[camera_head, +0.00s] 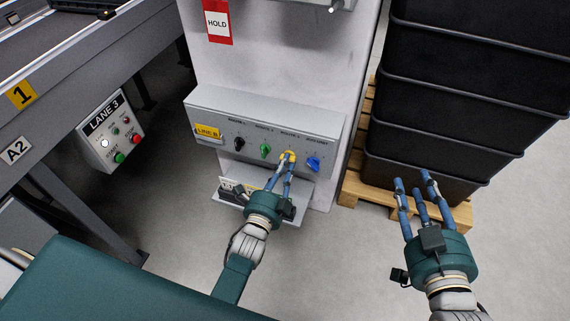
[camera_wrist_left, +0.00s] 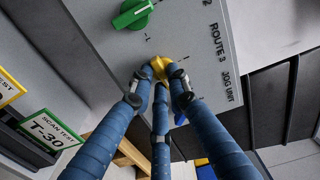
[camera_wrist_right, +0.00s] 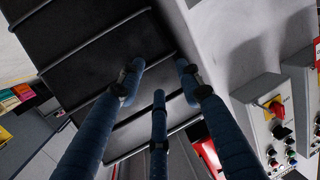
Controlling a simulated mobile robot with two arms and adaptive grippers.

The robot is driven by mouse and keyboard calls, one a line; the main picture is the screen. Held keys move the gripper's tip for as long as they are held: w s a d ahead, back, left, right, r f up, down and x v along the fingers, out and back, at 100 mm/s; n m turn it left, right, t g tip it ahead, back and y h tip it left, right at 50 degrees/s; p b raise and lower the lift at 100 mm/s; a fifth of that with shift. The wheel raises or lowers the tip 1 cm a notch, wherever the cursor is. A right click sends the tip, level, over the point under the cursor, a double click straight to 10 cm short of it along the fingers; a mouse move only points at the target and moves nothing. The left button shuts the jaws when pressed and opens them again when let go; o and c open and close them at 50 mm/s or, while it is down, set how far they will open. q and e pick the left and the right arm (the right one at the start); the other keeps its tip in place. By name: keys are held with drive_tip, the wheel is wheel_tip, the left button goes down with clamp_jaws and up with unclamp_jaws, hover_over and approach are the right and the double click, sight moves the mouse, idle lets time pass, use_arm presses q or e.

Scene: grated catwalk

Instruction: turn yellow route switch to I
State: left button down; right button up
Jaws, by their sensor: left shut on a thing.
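The yellow route switch (camera_head: 289,155) is one of several rotary knobs on the grey sloped panel (camera_head: 215,104). My left gripper (camera_head: 286,160) reaches it from below, and its fingers are shut on the knob. In the left wrist view the yellow knob (camera_wrist_left: 159,66) shows between the fingertips, under a label that reads ROUTE 3. The fingers hide part of the knob, so I cannot tell its exact setting. My right gripper (camera_head: 415,185) is open and empty, in front of the black crates and apart from the panel.
A green knob (camera_head: 265,151) and a blue knob (camera_head: 313,163) flank the yellow one closely. A black knob (camera_head: 239,143) is further left. Stacked black crates (camera_head: 470,90) stand on a wooden pallet (camera_head: 352,190) at right. A LANE 3 box (camera_head: 108,132) hangs at left.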

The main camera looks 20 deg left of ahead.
drive_tip(key=s+d+f+g+h+p, duration=0.25)
drive_tip(key=s+f+g, duration=0.35)
drive_tip(key=f, duration=0.4)
use_arm(q)
drive_tip(key=shift+d+r+n+p, duration=0.15)
drive_tip(key=shift+n+p, duration=0.8)
drive_tip(key=shift+n, duration=3.2)
drive_tip(key=shift+d+r+n+p, duration=0.1)
drive_tip(key=shift+n+p, duration=0.8)
drive_tip(key=shift+n, duration=3.25)
use_arm(e)
drive_tip(key=s+d+f+g, duration=0.2)
drive_tip(key=s+g, duration=0.1)
drive_tip(key=s, duration=0.3)
drive_tip(key=s+d+f+g, duration=0.2)
drive_tip(key=s+g, duration=0.1)
drive_tip(key=s, duration=0.4)
drive_tip(key=shift+s+d+f+m+h, duration=0.2)
drive_tip(key=shift+d+f+m+h, duration=0.15)
drive_tip(key=shift+h, duration=0.1)
use_arm(q)
drive_tip(key=c, duration=1.7)
unclamp_jaws()
drive_tip(key=shift+o, duration=0.2)
use_arm(e)
drive_tip(key=shift+w, duration=0.1)
